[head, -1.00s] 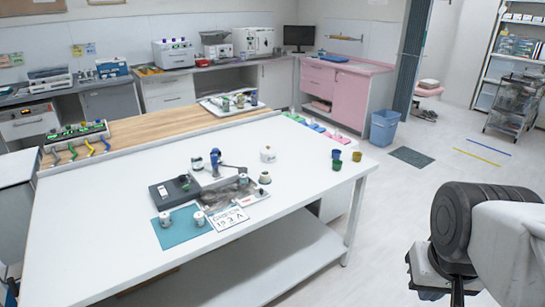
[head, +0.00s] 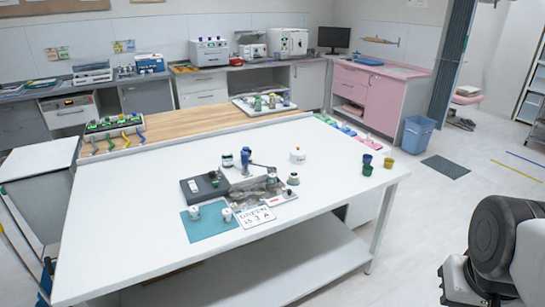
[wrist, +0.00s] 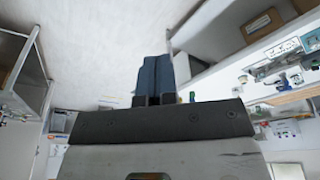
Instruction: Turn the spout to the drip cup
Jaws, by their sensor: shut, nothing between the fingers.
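A small blue upright fixture (head: 246,159) with a dark arm (head: 263,167) reaching right, which looks like the spout, stands on a grey metal tray (head: 262,187) on the white table. A small white-and-green pot (head: 293,179) stands at the tray's right end, below the arm's tip. I cannot tell whether it is the drip cup. Blue, green and yellow cups (head: 367,170) stand apart near the table's right edge. My gripper (wrist: 153,68) shows in the wrist view, its blue fingers together and empty, well away from the table. The head view does not show the fingers.
A dark box (head: 192,187) stands left of the tray. White jars (head: 194,212) stand on a teal mat (head: 205,230), beside a lettered card (head: 256,216). A white round pot (head: 297,156) stands behind. The table's front left is clear.

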